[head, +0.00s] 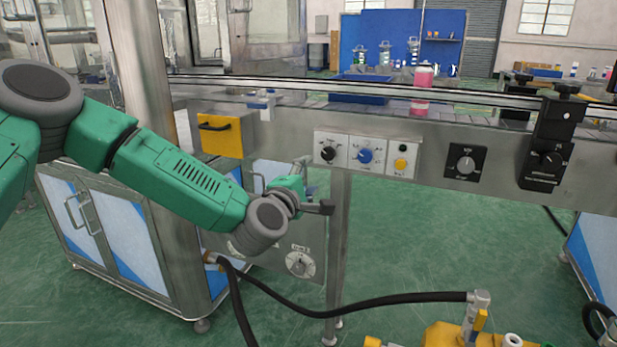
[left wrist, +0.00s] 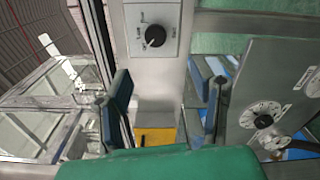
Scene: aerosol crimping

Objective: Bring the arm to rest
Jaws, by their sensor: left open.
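My green left arm reaches in from the left in the head view. Its gripper (head: 312,188) is in front of the conveyor machine, just below the knob panel. In the left wrist view the two dark fingers of the left gripper (left wrist: 166,92) stand wide apart with nothing between them. A panel with a black knob (left wrist: 155,36) shows beyond the fingers, and the yellow box (left wrist: 158,136) shows between them. I cannot tell the exact gap to the machine front, but no contact is visible. My right gripper is not in view.
A yellow box (head: 222,135) projects from the machine front. A lower dial panel (head: 300,262) is behind the gripper. A black hose (head: 370,302) crosses below; green floor at right is open.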

